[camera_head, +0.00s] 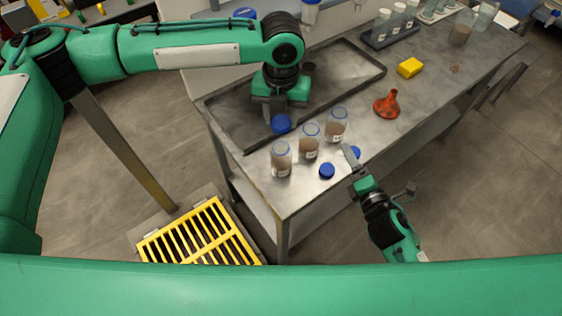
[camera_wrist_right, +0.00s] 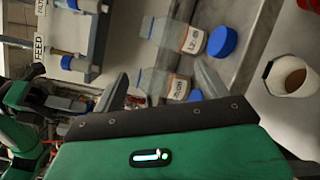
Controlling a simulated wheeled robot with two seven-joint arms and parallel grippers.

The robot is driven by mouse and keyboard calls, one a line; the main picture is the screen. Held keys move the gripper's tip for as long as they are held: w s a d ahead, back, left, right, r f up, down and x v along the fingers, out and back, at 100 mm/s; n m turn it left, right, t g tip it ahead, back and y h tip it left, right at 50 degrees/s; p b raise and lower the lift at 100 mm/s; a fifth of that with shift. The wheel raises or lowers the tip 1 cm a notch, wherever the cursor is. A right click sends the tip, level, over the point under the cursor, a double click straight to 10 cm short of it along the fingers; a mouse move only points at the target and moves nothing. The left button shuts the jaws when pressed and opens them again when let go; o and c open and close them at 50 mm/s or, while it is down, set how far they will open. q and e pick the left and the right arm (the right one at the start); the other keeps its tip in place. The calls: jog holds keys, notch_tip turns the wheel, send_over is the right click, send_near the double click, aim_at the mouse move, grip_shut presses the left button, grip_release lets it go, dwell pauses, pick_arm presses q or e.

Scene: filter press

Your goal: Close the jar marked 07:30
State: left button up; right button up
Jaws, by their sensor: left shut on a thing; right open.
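Three clear jars with brown contents and white labels stand in a slanting row near the table's front: a near-left jar (camera_head: 281,160), a middle jar (camera_head: 310,142) and a far-right jar (camera_head: 337,126). I cannot read the labels surely, so I cannot tell which is 07:30. My left gripper (camera_head: 276,110), above the tray edge behind the near-left jar, is shut on a blue lid (camera_head: 281,124). Two more blue lids, a front lid (camera_head: 327,171) and a right lid (camera_head: 355,153), lie on the table. My right gripper (camera_head: 381,171) is open by the table's front edge, beside the right lid.
A dark shallow tray (camera_head: 352,82) lies behind the jars. An orange funnel (camera_head: 387,104) and a yellow block (camera_head: 410,68) are to the right. A rack of vials (camera_head: 390,33) stands at the back. A yellow grate (camera_head: 198,236) lies on the floor.

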aim_at(290, 165)
pick_arm(q)
jog(key=shift+w, duration=0.1)
pick_arm(e)
jog(key=a+n+y, duration=0.1)
jog(key=n+y, duration=0.1)
jog(key=n, duration=0.2)
jog(key=a+n+g+y, duration=0.1)
jog(key=a+n+y, duration=0.1)
jog(key=n, duration=0.2)
jog(key=a+f+n+g+y, duration=0.1)
jog(key=a+n+y, duration=0.1)
jog(key=n+y, duration=0.1)
jog(key=shift+s+a+f+n, duration=0.15)
jog(key=shift+s+n, duration=0.15)
jog(key=shift+n, duration=0.2)
jog(key=n+g+y, duration=0.1)
jog(key=n, duration=0.1)
jog(key=s+a+f+n+g+y, duration=0.1)
jog(key=n, duration=0.2)
jog(key=s+a+f+n+g+y, duration=0.1)
jog(key=n+g, duration=0.1)
jog(key=shift+s+a+f, duration=0.1)
jog(key=shift+s+a, duration=0.1)
jog(key=shift+s+a+f+n+g+y, duration=0.15)
jog(key=shift+s+f+n+g+y, duration=0.2)
jog(key=shift+n, duration=0.55)
jog(key=x, duration=1.2)
